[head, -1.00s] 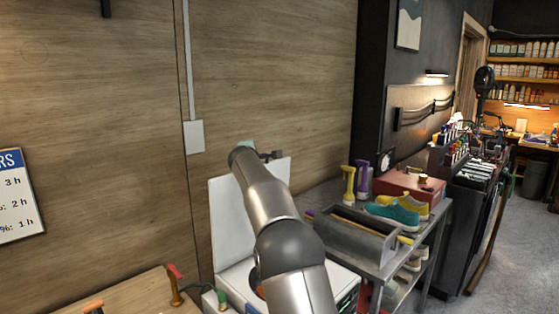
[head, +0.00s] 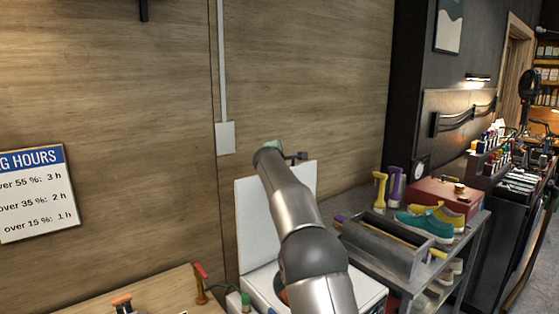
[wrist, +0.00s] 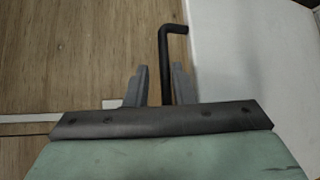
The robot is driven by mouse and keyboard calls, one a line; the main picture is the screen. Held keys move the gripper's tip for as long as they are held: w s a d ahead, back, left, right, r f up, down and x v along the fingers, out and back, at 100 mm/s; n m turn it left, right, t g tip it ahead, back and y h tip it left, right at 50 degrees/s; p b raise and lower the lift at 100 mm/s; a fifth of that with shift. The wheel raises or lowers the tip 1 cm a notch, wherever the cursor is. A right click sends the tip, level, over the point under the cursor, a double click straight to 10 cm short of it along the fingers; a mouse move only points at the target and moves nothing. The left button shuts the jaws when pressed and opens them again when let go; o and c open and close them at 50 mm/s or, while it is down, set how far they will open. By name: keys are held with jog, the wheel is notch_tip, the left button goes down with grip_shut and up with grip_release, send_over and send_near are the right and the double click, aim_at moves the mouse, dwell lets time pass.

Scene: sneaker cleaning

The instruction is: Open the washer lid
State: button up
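The washer (head: 366,291) is a white box at the bottom of the head view, largely hidden by my arm. Its white lid (head: 257,222) stands raised, nearly upright, in front of the wooden wall; my arm covers its middle. The lid also fills the right of the wrist view (wrist: 250,50). A black bent handle (wrist: 168,60) comes off the lid's edge and runs down between my fingers. My gripper (wrist: 160,80) has its two grey fingers apart, with a gap between the left finger and the handle; the right finger is close beside it. In the head view, the gripper's fingers are hidden.
A metal shelf cart right of the washer holds a grey tool tray (head: 385,247), yellow and purple bottles, a red box (head: 440,197) and teal and yellow sneakers (head: 425,226). A wooden table (head: 165,290) with small tools stands at the lower left. The wall holds a conduit box (head: 225,138).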

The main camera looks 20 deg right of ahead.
jog(key=shift+s, duration=0.1)
jog(key=b+v, duration=0.7)
jog(key=v, duration=1)
jog(key=shift+b, duration=0.4)
jog(key=shift+s+a, duration=0.1)
jog(key=shift+s, duration=0.05)
jog(key=s+a+f+m+g+y, duration=0.1)
jog(key=s+f+m+g, duration=0.3)
jog(key=s+f, duration=0.8)
jog(key=s+a+f+m+g+y, duration=0.1)
jog(key=s+f+m+g+y, duration=0.2)
jog(key=s+f, duration=0.9)
jog(key=s+a+f+m+g+y, duration=0.1)
jog(key=s+f+m+g, duration=0.5)
jog(key=s, duration=1.5)
notch_tip(320, 180, down, 7)
jog(key=m+y, duration=0.1)
jog(key=m, duration=0.2)
jog(key=shift+s+a, duration=0.3)
jog(key=shift+s, duration=0.05)
